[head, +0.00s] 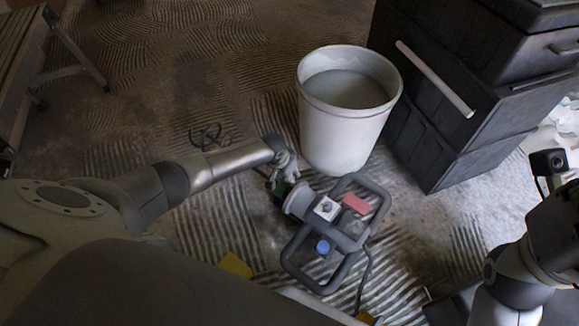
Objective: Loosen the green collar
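A grey power mixer (345,238) with two looped handles, a red button and a blue knob lies low in the middle of the head view. The green collar (279,190) is a small dark green part at the mixer's left end, partly covered by my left gripper. My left gripper (286,172) is at the collar, over it or touching it. Its fingers are too small and dark to tell whether they are closed on it. My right gripper (551,170) is at the right edge, far from the mixer, and its fingers are not clear.
A white bucket (345,130) of grey material stands just behind the mixer. Stacked black tool boxes (455,110) with a pale bar handle stand at the back right. A dark cable (366,280) runs from the mixer towards the front. A bench (22,45) stands at the far left.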

